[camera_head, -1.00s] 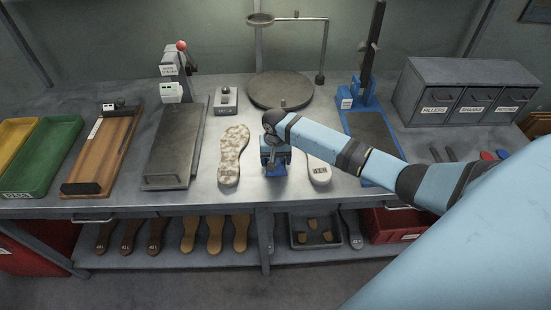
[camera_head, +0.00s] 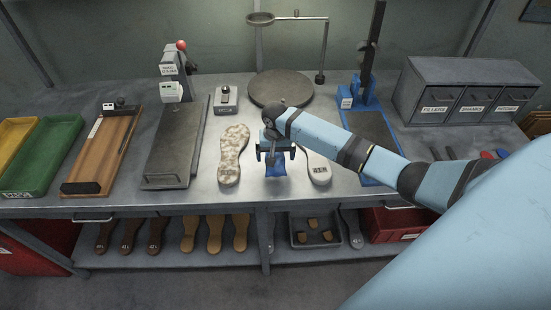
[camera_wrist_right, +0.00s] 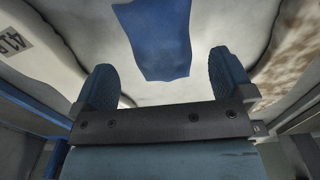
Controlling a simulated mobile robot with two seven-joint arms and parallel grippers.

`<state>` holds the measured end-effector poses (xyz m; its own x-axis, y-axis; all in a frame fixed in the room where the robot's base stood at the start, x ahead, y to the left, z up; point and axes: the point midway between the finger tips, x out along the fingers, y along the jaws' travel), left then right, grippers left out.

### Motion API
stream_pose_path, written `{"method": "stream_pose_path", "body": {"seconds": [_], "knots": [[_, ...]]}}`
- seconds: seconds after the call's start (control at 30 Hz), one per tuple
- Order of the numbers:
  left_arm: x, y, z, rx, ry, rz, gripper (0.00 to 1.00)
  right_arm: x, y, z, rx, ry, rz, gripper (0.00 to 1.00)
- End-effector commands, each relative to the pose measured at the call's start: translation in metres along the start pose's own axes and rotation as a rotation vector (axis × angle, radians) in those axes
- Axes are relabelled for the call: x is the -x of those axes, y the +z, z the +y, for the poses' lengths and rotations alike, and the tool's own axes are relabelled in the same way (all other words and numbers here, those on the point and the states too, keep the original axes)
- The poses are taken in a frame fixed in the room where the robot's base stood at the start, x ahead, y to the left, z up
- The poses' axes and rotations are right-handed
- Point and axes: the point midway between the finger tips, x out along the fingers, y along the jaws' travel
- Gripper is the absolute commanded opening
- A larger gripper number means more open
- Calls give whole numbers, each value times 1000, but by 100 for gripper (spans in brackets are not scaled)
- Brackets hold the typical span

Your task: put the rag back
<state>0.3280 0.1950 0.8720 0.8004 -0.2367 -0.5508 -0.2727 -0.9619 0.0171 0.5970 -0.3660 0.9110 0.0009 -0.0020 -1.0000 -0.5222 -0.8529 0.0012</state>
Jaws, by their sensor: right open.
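The blue rag (camera_head: 276,168) lies on the steel bench top between two sole-shaped pieces, below my right gripper (camera_head: 275,150). In the right wrist view the rag (camera_wrist_right: 155,38) lies flat and wrinkled, ahead of the fingertips and between them sideways. My right gripper (camera_wrist_right: 165,80) is open, its two blue ribbed fingers spread wide with nothing between them. The gripper hides part of the rag in the head view. My left gripper is not in view.
A mottled sole (camera_head: 233,155) lies left of the rag and a pale labelled sole (camera_head: 319,168) lies right. A round turntable (camera_head: 281,89) stands behind. A blue-based stand (camera_head: 372,145) is to the right, a grey plate press (camera_head: 172,150) to the left.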

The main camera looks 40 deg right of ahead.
Motion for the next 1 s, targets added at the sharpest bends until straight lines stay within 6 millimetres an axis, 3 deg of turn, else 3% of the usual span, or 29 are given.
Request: {"method": "stream_pose_path", "body": {"seconds": [0.2, 0.43, 0.6, 1.0], "knots": [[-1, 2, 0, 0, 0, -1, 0, 50, -1, -1, 0, -3, 3, 99], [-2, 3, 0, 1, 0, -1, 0, 87, -1, 0, -1, -1, 2, 99], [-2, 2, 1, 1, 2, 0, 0, 98, 0, 0, -1, -1, 1, 99], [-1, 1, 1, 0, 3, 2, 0, 99, 0, 0, -1, -1, 0, 99]]}}
